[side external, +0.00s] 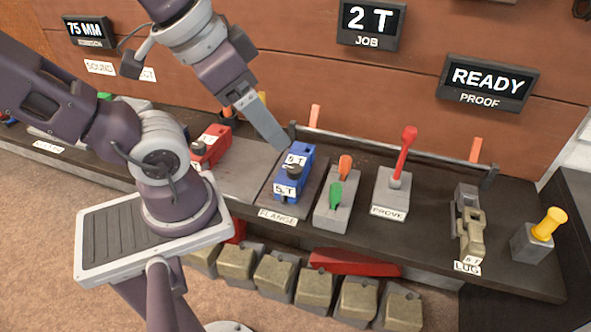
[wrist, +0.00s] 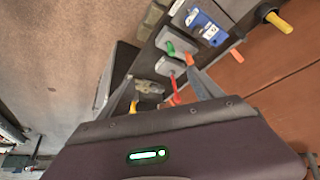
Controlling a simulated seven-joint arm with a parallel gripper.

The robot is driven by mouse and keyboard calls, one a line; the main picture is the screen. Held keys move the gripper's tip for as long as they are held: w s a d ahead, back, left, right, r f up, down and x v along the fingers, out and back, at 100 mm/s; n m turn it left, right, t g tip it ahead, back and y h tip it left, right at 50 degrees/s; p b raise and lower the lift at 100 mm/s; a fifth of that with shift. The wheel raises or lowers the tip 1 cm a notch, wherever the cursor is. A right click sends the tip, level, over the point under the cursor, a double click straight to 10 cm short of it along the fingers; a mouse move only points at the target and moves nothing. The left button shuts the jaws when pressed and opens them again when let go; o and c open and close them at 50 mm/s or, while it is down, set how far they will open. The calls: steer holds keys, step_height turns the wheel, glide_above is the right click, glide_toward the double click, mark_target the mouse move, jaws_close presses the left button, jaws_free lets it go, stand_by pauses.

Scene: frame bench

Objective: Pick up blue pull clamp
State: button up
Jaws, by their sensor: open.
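The blue pull clamp (side external: 293,174) stands on the dark plate marked FLANGE, with white 5 T labels and a dark round knob on it. It also shows near the top of the wrist view (wrist: 209,24). My gripper (side external: 276,138) appears just up and left of the clamp in the side view, and I cannot tell the exact gap. In the wrist view my gripper (wrist: 163,84) has its two fingers spread with nothing held. The blue clamp lies beyond the fingertips, up and right, not between them.
A red clamp (side external: 211,147) stands left. Right of the blue clamp are a block with green and orange levers (side external: 337,205), the PROVE red lever (side external: 404,160), a beige clamp (side external: 468,222) at LUG and a yellow-handled block (side external: 540,236). A rail with orange posts runs behind.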

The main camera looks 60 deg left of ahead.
steer(key=m, duration=0.1)
steer(key=m+g+y, duration=0.5)
steer(key=m+y, duration=0.9)
steer(key=m, duration=1.5)
glide_toward(294, 182)
steer(key=s+r, duration=0.3)
steer(key=s, duration=0.1)
step_height(294, 182, down, 6)
steer(key=m+t+y, duration=0.2)
steer(key=m+t, duration=0.5)
steer(key=m, duration=0.4)
steer(key=x, duration=0.8)
steer(key=shift+f, duration=0.1)
jaws_close()
